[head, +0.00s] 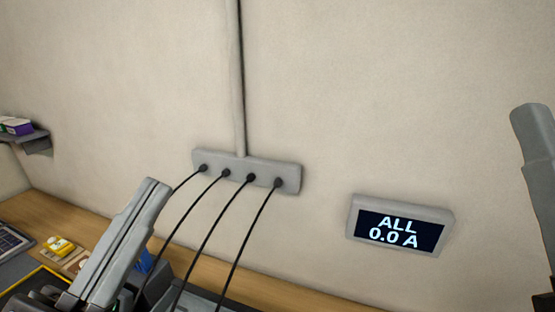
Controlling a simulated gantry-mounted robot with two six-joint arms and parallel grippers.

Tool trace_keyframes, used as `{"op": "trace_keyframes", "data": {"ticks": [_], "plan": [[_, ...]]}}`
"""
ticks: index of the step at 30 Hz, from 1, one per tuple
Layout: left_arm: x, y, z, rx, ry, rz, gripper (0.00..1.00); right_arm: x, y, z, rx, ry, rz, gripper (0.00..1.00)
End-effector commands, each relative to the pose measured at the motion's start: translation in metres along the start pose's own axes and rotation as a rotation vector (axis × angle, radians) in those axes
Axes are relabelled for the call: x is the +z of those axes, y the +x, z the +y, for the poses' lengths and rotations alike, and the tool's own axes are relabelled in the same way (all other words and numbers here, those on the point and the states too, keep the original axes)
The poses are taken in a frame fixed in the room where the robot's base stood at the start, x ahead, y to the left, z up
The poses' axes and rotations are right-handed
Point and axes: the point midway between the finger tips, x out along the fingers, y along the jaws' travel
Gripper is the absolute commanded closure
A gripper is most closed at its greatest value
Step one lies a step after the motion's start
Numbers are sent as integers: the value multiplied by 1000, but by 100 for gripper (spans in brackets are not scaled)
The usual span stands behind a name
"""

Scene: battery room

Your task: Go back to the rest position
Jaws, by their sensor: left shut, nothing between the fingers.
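My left gripper (152,188) is at the lower left, its grey fingers pointing up and to the right. The fingers are together with nothing between them. It is in front of the wooden bench (225,280), and several black cables run just to its right. A grey part of my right gripper (534,135) shows at the right edge. Most of it is cut off, and I cannot tell whether it is open or shut.
A grey wall strip (246,170) feeds black cables down to the bench. A display (401,225) reads "ALL 0.0 A". A shelf (36,144) with small boxes is at the far left. A yellow item (60,247) lies on the bench.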

Motion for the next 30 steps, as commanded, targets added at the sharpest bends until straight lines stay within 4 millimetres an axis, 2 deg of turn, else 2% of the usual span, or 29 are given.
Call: {"op": "trace_keyframes", "data": {"ticks": [1, 3, 4, 6, 8, 9, 14, 21, 24, 27, 30], "plan": [[-28, 8, -16, -62, -11, 49, 100, 0, 0, 0, 0, 0, 0, 50], [-57, 11, -45, -171, -54, 97, 100, 0, 0, 0, 0, 0, 0, 50], [-63, 9, -60, -227, -82, 107, 100, 0, 0, 0, 0, 0, 0, 50], [-56, 0, -81, -325, -180, 100, 100, 0, 0, 0, 0, 0, 0, 50], [-55, -1, -86, -343, -311, 120, 100, 0, 0, 0, 0, 0, 0, 50], [-78, 19, -101, -340, -308, 120, 100, -22, 25, 0, 0, 0, -3, 50], [-121, 55, -128, -338, -304, 117, 100, -66, 72, 0, 0, 0, 1, 50], [-198, 121, -178, -338, -303, 115, 100, -143, 155, 0, 0, 0, 1, 50], [-226, 145, -196, -337, -303, 115, 100, -171, 185, 1, 0, 0, 1, 50], [-244, 160, -207, -337, -302, 114, 100, -189, 205, 1, 0, 0, 0, 50], [-252, 167, -212, -337, -302, 114, 100, -197, 213, 1, 0, 0, 0, 50]]}}
